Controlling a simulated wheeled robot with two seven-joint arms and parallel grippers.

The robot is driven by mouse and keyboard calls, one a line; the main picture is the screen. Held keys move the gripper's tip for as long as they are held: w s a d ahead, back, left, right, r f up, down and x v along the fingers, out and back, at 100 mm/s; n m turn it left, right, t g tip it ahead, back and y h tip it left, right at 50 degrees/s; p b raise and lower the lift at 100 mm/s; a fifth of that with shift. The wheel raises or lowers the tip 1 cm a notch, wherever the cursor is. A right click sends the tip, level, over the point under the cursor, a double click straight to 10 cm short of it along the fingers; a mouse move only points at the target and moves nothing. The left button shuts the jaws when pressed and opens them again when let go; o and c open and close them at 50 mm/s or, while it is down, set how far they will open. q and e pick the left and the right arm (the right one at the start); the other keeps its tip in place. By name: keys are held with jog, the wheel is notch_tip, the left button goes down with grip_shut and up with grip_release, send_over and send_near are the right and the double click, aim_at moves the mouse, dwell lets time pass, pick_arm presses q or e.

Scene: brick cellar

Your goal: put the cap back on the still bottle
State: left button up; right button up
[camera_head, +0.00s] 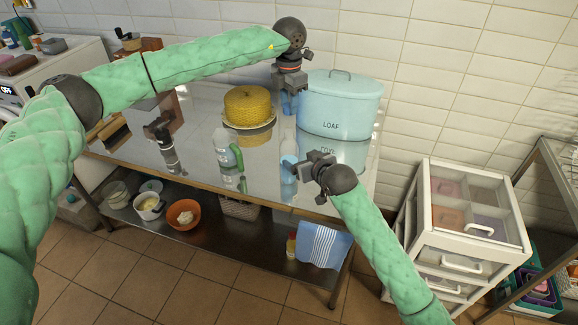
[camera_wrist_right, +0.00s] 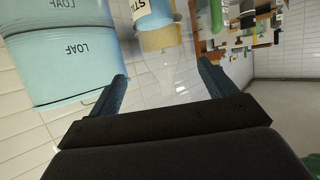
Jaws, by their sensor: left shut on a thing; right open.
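The still bottle (camera_head: 288,150) stands on the shiny table near its front edge, just left of my right gripper (camera_head: 298,166). In the right wrist view the clear bottle (camera_wrist_right: 174,70), with a blue label and a tan band, shows upside down between the spread fingers. My right gripper is open around or just short of it; contact cannot be told. My left gripper (camera_head: 289,104) points down above and behind the bottle, apart from it. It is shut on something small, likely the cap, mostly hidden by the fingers.
A pale blue LOAF tin (camera_head: 340,105) stands behind, right of my left gripper. A white drawer unit (camera_head: 455,265) stands right of the table.

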dwell(0.3)
jog(key=x, duration=1.2)
jog(key=shift+a, duration=0.1)
jog(key=c, duration=1.4)
pick_arm(q)
send_over(289, 134)
jog(key=shift+s+f, duration=0.1)
jog(key=shift+f, duration=2.35)
pick_arm(e)
jog(key=shift+c, duration=0.2)
